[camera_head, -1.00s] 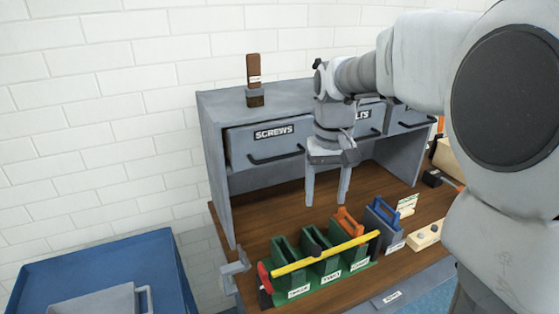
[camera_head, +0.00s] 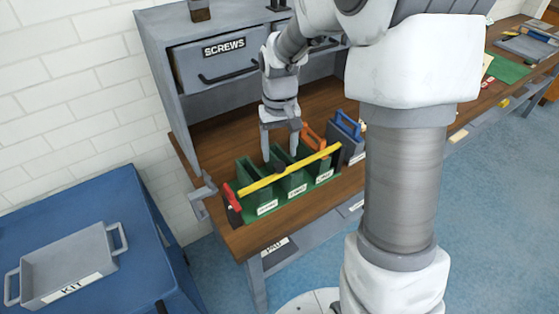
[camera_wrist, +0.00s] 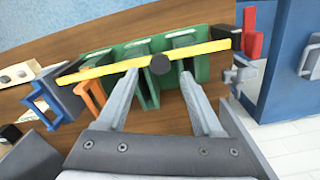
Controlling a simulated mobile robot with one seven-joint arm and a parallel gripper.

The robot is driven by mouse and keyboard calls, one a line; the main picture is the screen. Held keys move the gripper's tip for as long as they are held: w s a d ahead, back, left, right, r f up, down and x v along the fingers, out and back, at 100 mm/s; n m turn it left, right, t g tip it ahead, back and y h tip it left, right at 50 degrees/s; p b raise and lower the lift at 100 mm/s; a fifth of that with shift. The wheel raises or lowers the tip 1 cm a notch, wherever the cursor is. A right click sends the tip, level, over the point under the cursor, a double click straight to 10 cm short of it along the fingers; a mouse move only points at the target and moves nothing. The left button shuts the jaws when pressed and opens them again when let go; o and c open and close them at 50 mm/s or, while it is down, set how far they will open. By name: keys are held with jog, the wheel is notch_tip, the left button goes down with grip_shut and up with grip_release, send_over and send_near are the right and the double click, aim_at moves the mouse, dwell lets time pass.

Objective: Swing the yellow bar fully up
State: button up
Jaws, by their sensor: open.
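The yellow bar (camera_head: 290,172) lies across the front of a green rack with several slots (camera_head: 283,193). A red piece (camera_head: 232,197) stands at its left end and a dark block at its right end. A dark round knob (camera_head: 275,167) sits near the bar's middle. In the wrist view the yellow bar (camera_wrist: 130,63) runs across, with the knob (camera_wrist: 160,65) between the fingertips. My gripper (camera_head: 281,157) is open and empty, pointing down behind the bar, fingertips (camera_wrist: 160,70) close to it on either side of the knob. Whether they touch the bar cannot be told.
An orange handle (camera_head: 312,137) and a blue-handled grey box (camera_head: 347,130) stand right of the rack. A grey clamp (camera_head: 203,193) is at the bench's left edge. The SCREWS drawer cabinet (camera_head: 160,75) rises behind. A KIT tray (camera_head: 68,265) sits on a blue cart.

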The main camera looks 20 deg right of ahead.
aim_at(280, 165)
jog(key=shift+f, duration=1.95)
grip_shut()
